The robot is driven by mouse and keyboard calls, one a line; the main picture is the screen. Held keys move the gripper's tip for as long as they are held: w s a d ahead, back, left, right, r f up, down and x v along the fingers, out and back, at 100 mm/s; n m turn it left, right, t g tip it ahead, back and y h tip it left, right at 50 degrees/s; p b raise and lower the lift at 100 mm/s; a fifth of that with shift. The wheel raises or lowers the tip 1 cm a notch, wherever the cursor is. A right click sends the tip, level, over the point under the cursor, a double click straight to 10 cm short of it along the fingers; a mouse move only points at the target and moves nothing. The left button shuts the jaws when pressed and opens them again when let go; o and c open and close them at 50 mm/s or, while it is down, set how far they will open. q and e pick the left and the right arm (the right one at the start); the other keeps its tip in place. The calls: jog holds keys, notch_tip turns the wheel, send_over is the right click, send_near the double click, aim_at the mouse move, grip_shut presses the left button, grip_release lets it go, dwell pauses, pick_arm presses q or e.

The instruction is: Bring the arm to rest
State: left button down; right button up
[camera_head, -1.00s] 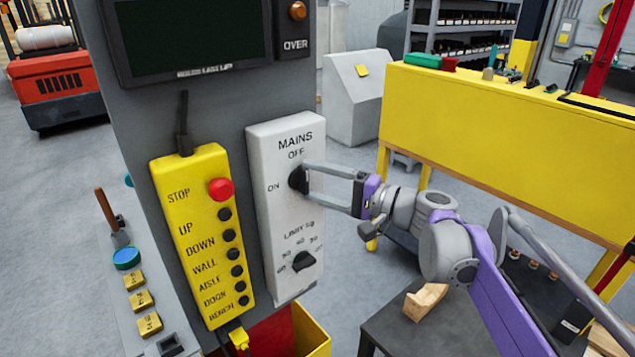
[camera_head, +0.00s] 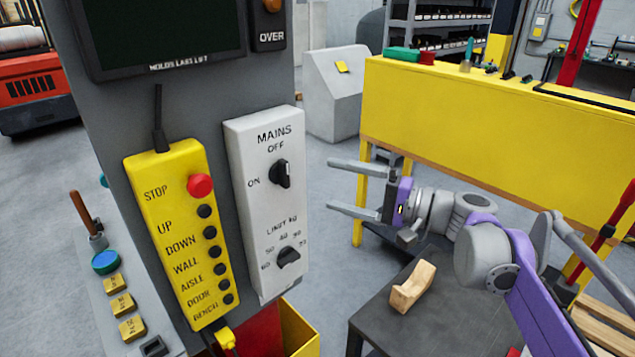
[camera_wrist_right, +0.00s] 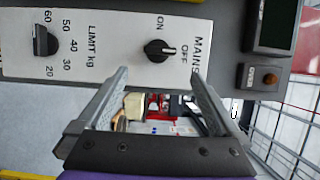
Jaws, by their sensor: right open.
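My right gripper (camera_head: 345,186) is open and empty, to the right of the white switch panel and clear of it. In the wrist view its two fingers (camera_wrist_right: 157,92) are spread apart with nothing between them. The MAINS knob (camera_head: 281,174) is a black rotary knob on the white panel (camera_head: 243,222); it also shows in the right wrist view (camera_wrist_right: 159,50). In the wrist view its pale mark points toward OFF. The LIMIT kg knob (camera_head: 288,258) sits below it on the same panel. My left gripper is not in view.
A yellow pendant (camera_head: 172,220) with a red stop button (camera_head: 200,186) hangs left of the panel. A dark table (camera_head: 450,320) with a wooden block (camera_head: 412,287) stands below my right arm. A yellow bench (camera_head: 480,125) is behind it. Floor shows between panel and bench.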

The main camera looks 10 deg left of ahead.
jog(key=shift+v, duration=0.85)
jog(key=s+d+f+n+h, duration=0.1)
jog(key=s+d+f+h, duration=0.4)
jog(key=s+f, duration=0.3)
jog(key=s+d+f+n+h, duration=0.1)
jog(key=s+d+f+h, duration=0.5)
jog(key=f, duration=0.8)
jog(key=s+d+f+n+h, duration=0.1)
jog(key=s+d+f+h, duration=0.5)
jog(key=s+d+f, duration=0.3)
notch_tip(320, 180, down, 3)
jog(key=shift+s+d+r+t, duration=0.15)
jog(key=shift+s+t, duration=0.25)
jog(key=shift+s, duration=0.75)
